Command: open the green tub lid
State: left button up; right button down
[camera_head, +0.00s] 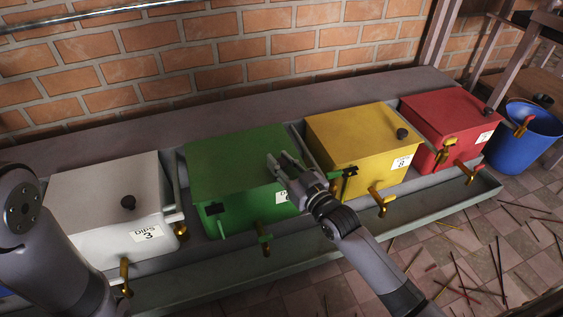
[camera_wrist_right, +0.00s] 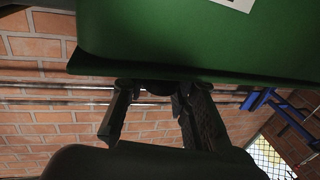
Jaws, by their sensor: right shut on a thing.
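The green tub (camera_head: 240,206) stands between the white and yellow tubs. Its flat green lid (camera_head: 228,158) lies on top and looks closed; I cannot tell if it is slightly raised. My right gripper (camera_head: 283,166) is at the lid's front right part, shut on a dark knob that it mostly hides in the head view. In the right wrist view, the two fingers of the gripper (camera_wrist_right: 158,108) stand on either side of the dark knob (camera_wrist_right: 158,87), by the green lid edge (camera_wrist_right: 200,74). My left arm shows at the left, but its gripper is out of view.
The white tub (camera_head: 90,190), yellow tub (camera_head: 350,135) and red tub (camera_head: 445,115) share the grey trough (camera_head: 330,243). Brass taps stick out in front. A blue bucket (camera_head: 525,140) stands at the right, and a brick wall (camera_head: 200,65) rises behind. Sticks litter the tiled floor.

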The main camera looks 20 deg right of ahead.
jog(key=shift+w, duration=1.9)
jog(key=c, duration=1.3)
grip_release()
jog(key=shift+s, duration=0.15)
jog(key=v, duration=0.7)
jog(key=shift+s, duration=0.15)
